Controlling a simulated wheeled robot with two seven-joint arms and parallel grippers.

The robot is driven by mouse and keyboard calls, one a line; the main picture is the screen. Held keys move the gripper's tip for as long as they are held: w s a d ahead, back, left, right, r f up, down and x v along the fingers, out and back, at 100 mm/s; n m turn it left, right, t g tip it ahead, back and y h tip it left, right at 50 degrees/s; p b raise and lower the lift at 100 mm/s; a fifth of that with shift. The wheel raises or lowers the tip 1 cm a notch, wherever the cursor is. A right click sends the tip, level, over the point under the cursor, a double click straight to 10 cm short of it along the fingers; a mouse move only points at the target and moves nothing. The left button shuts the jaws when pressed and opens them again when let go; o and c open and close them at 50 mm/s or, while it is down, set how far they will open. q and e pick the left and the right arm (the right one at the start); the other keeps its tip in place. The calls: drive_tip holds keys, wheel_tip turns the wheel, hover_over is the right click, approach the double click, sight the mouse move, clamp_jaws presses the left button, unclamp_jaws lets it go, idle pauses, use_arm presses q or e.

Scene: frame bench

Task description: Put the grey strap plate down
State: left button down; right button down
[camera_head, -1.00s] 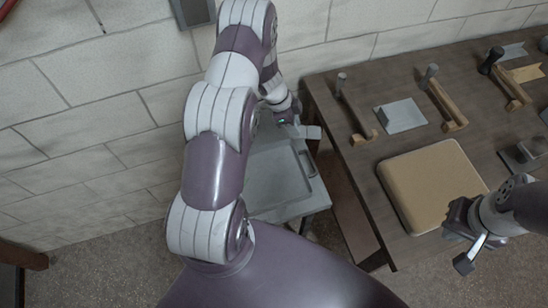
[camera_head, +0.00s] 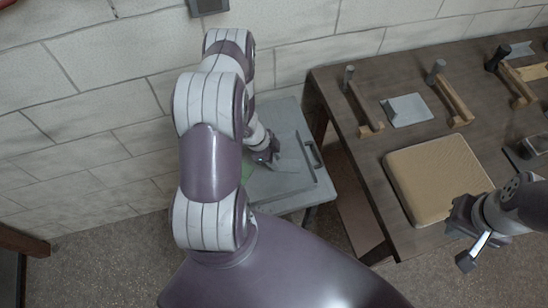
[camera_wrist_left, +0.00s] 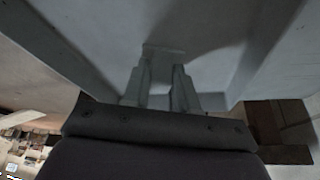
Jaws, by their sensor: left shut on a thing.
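My left gripper (camera_head: 273,158) is over the grey tray (camera_head: 262,205) left of the bench. It is shut on the grey strap plate (camera_head: 288,166), a small flat piece that blends into the tray's grey. In the left wrist view, the fingers (camera_wrist_left: 163,80) close on the plate (camera_wrist_left: 163,50), with the tray floor close behind it. I cannot tell whether the plate touches the floor. My right gripper (camera_head: 468,238) hangs by the bench's front edge, at the right; its jaw opening is unclear.
The wooden bench (camera_head: 350,165) holds a tan padded block (camera_head: 440,178), another grey plate (camera_head: 407,110) and several wooden pieces with upright posts (camera_head: 452,95). The tray has raised rims and a handle (camera_head: 317,154) on its right. A block wall stands behind.

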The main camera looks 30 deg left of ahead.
use_arm(q)
drive_tip(key=shift+w+f, duration=0.1)
drive_tip(key=shift+f, duration=0.1)
drive_tip(key=c, duration=0.9)
unclamp_jaws()
drive_tip(key=shift+r, duration=0.2)
drive_tip(key=shift+a+r, duration=0.1)
drive_tip(key=shift+r, duration=0.15)
drive_tip(key=v, duration=1.1)
drive_tip(key=w+r+n+t+y, duration=0.2)
drive_tip(key=w+r+n+y, duration=0.35)
drive_tip(key=r, duration=0.55)
drive_tip(key=shift+s+d+r+n+g+h+b, duration=0.35)
drive_tip(key=shift+s+d+r+n, duration=0.8)
drive_tip(key=shift+s+d, duration=0.9)
drive_tip(key=shift+s+d+r+n+g+h+b, duration=0.15)
drive_tip(key=shift+s+d+r+n+g+b, duration=0.25)
drive_tip(key=shift+s+d+r+n, duration=1.2)
drive_tip(key=shift+s+d+r+n+g+h+b, duration=0.25)
drive_tip(key=shift+s+d+r+n+g, duration=0.4)
drive_tip(key=shift+s+d, duration=1.85)
